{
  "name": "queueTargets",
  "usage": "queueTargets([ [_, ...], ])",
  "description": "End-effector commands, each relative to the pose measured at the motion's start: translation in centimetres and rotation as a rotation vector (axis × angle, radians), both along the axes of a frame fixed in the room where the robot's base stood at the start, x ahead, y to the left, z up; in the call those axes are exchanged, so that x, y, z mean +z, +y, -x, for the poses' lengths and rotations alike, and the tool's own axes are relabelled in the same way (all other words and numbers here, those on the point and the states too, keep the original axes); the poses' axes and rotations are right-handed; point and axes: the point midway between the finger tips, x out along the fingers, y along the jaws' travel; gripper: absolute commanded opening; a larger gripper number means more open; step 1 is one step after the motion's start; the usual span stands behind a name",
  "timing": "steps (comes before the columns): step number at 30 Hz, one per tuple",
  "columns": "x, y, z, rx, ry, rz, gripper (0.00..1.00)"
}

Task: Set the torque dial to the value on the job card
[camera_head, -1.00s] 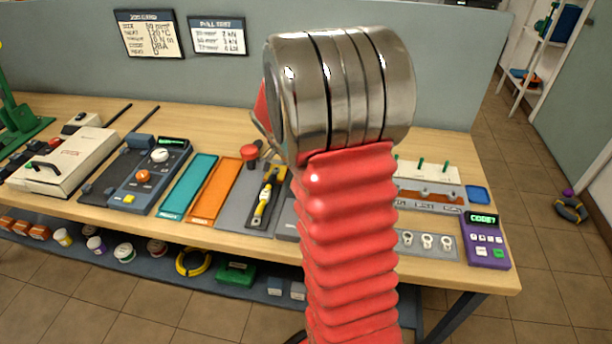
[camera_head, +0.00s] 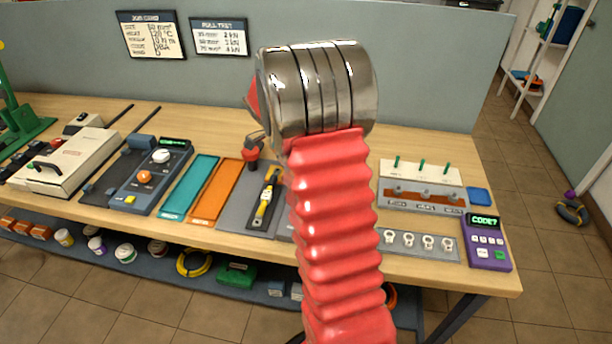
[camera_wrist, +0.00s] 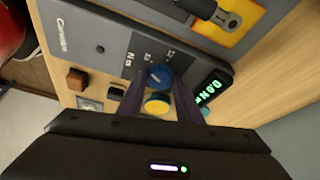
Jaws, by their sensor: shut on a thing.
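The job card (camera_head: 151,35) hangs on the back panel in the head view; its torque line appears to read 10 N m, in small print. In the wrist view the blue torque dial (camera_wrist: 159,76) sits on a grey panel (camera_wrist: 101,38) beside N m scale markings. My gripper (camera_wrist: 160,82) is shut on the dial, one dark finger on each side. The dial's exact setting is hard to read. A yellow round button (camera_wrist: 157,103) lies just below the dial, between the fingers. In the head view my red arm hides the gripper and the dial.
A display (camera_wrist: 209,90) with green characters is close to the right finger. A brown block (camera_wrist: 77,79) stands at left.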

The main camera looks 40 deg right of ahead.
Motion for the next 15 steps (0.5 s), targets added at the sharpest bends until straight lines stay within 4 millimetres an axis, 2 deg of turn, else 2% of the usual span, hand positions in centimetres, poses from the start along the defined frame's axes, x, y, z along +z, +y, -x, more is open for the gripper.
queueTargets([
  [11,-0.08,0.16,-0.11,-0.005,-0.002,-0.003,0.09],
  [12,-0.08,0.16,-0.11,-0.005,-0.002,-0.003,0.33],
  [15,-0.06,0.12,-0.08,-0.005,-0.002,-0.003,0.40],
])
